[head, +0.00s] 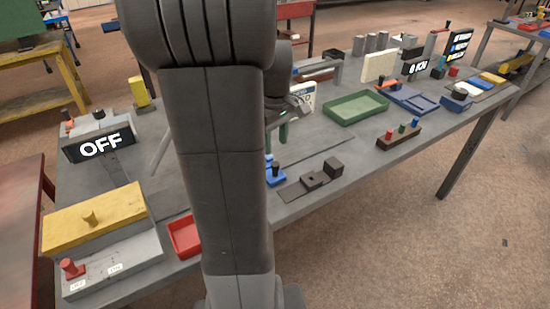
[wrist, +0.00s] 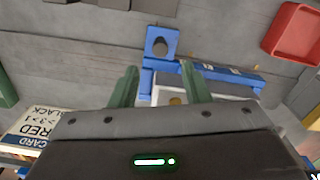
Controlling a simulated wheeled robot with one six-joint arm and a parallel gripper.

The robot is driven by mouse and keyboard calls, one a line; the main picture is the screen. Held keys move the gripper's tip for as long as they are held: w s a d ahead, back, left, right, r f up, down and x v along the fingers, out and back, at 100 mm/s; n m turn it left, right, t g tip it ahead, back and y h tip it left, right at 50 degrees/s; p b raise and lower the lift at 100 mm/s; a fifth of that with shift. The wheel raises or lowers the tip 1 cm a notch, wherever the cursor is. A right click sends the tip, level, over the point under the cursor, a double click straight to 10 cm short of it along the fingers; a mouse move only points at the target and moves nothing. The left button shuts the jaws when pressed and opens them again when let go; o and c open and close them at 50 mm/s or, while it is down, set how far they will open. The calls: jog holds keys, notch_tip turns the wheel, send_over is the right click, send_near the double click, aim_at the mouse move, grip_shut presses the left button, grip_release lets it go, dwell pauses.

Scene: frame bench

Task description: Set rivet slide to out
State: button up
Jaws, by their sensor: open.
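A blue fixture (wrist: 147,84) with a round dark knob (wrist: 160,47) in its end block lies below my gripper in the wrist view. A pale grey plate with a small brass-coloured round spot (wrist: 177,99) shows within its frame, partly hidden by my gripper. This may be the rivet slide; no label on it is readable, so its setting cannot be told. In the head view its blue end with the dark knob (head: 275,169) shows just right of my arm. My gripper (wrist: 158,72) is open and empty, its green fingers spread above the fixture. My arm hides most of this area in the head view.
A red tray (head: 184,237) lies left of my arm, also in the wrist view (wrist: 294,33). Dark blocks (head: 322,178) and a green tray (head: 357,107) are on the right. A box reading OFF (head: 98,145) and a yellow-topped box (head: 95,217) stand left.

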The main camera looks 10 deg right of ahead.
notch_tip(320, 180, down, 7)
jog(key=shift+r, duration=0.1)
dwell(0.3)
grip_shut()
